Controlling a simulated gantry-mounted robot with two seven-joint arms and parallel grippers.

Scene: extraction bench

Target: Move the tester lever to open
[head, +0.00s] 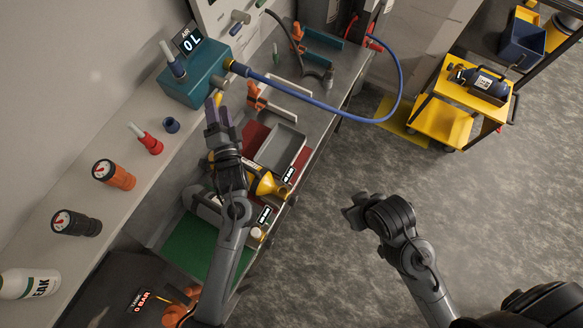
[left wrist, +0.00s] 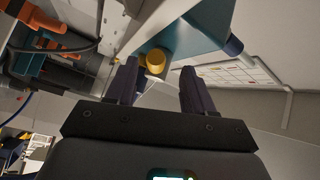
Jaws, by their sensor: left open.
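The teal tester box (head: 195,82) stands on the bench's back ledge, with an AIR display (head: 187,40) reading 0 L and a brass fitting joined to a blue hose. A small yellow part (head: 218,98) projects at its front near my left fingertips; I cannot tell whether it is the lever. In the left wrist view a yellow round knob (left wrist: 155,62) shows on the teal box (left wrist: 185,35), between and beyond the fingers. My left gripper (head: 218,115) is open and empty in front of the box, also seen in the wrist view (left wrist: 158,85). My right gripper (head: 352,214) is partly visible.
The blue hose (head: 330,108) loops right from the box. Orange gauge (head: 115,175) and black gauge (head: 75,223) line the ledge. Yellow cart (head: 440,120) stands right; floor between is clear.

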